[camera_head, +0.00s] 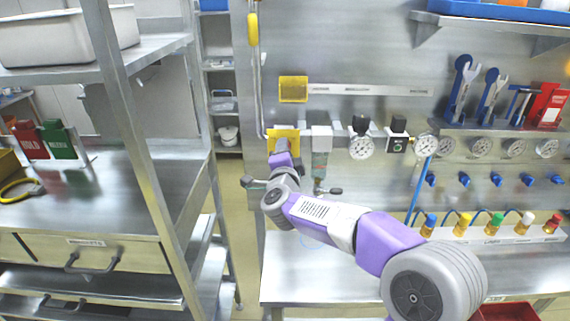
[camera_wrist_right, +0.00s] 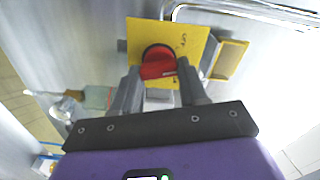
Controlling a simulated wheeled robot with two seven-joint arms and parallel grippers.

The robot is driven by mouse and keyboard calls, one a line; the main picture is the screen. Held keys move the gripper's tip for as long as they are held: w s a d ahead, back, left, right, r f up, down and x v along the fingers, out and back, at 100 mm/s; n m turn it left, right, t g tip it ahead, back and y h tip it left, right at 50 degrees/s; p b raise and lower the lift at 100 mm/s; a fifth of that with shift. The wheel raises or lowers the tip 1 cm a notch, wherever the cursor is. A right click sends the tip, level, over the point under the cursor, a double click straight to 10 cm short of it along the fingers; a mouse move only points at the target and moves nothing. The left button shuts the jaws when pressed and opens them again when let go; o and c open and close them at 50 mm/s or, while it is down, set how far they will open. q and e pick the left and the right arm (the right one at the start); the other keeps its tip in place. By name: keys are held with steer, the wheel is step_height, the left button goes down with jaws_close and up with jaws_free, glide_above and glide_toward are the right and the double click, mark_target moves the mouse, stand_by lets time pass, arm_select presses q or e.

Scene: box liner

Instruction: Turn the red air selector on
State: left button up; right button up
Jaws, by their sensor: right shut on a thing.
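The red air selector (camera_wrist_right: 157,63) shows in the right wrist view as a red knob with a black ring on a yellow plate (camera_wrist_right: 185,36). The plate also shows on the wall panel in the head view (camera_head: 275,134), where my arm hides the knob. My right gripper (camera_wrist_right: 158,74) has one finger on each side of the red knob and is shut on it. In the head view the right gripper (camera_head: 281,150) is up against the yellow plate, its fingers mostly hidden. The knob's pointer position is hard to read. My left gripper is in neither view.
A clear-bowled filter unit (camera_head: 321,150) and a gauge (camera_head: 361,147) sit right of the plate. A second yellow plate (camera_head: 293,89) is above. A metal shelf rack (camera_head: 150,150) stands close on the left. The bench (camera_head: 300,270) below is mostly bare.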

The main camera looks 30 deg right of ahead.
steer(key=shift+a+f+m+b, duration=0.1)
steer(key=shift+f+m+b, duration=0.1)
steer(key=shift+m+b, duration=2.65)
steer(key=shift+f+m+b, duration=0.15)
steer(key=shift+m+b, duration=2.15)
steer(key=shift+m, duration=0.95)
steer(key=o, duration=1.1)
steer(key=v, duration=0.7)
steer(key=shift+s+a, duration=0.15)
steer(key=shift+s, duration=0.1)
